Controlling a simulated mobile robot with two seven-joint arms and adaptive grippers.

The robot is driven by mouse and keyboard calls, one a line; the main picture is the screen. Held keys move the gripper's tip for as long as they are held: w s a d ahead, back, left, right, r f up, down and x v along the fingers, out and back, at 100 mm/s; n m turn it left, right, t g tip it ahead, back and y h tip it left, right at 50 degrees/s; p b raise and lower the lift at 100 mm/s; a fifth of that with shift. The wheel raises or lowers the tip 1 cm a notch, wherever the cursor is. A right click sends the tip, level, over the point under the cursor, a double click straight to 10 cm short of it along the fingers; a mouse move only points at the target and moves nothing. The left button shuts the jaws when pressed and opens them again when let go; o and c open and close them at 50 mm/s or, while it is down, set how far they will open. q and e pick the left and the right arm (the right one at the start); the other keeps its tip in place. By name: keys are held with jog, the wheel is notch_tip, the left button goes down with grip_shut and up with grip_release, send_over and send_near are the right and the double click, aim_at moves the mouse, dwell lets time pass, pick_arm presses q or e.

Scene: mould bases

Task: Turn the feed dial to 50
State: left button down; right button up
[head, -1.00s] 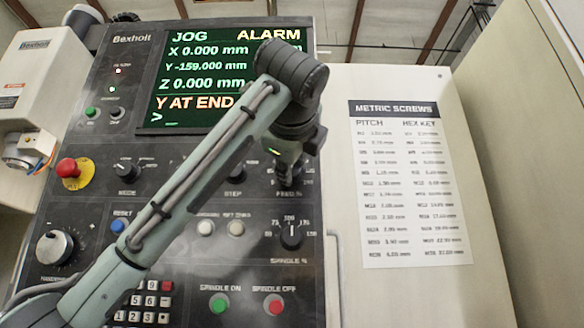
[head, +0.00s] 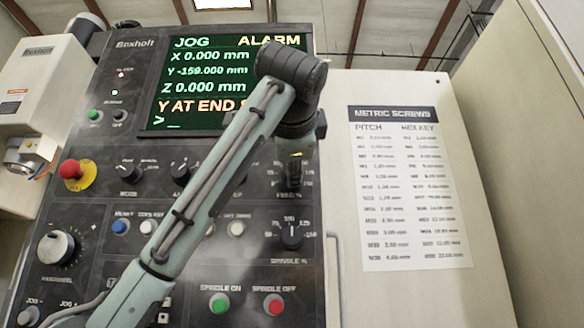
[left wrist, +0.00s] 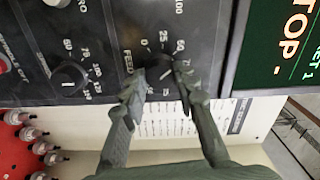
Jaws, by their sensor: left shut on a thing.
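The feed dial (left wrist: 160,72) is a black knob on the dark control panel, with a printed number scale around it in the left wrist view. A short white mark shows on its face; I cannot tell exactly which number it points to. My left gripper (left wrist: 163,84) is shut on the dial, one finger on each side of it. My right gripper is in neither view.
The spindle dial (head: 291,236) sits just below the feed dial. The screen (head: 205,85) above shows JOG, ALARM and Y AT END. A red emergency button (head: 72,169), spindle buttons and a handwheel (head: 57,247) share the panel. A metric screws chart (head: 412,190) hangs to the right.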

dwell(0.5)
pick_arm(q)
jog(key=c, duration=1.2)
grip_release()
jog(key=shift+o, duration=0.2)
jog(key=s, duration=1.2)
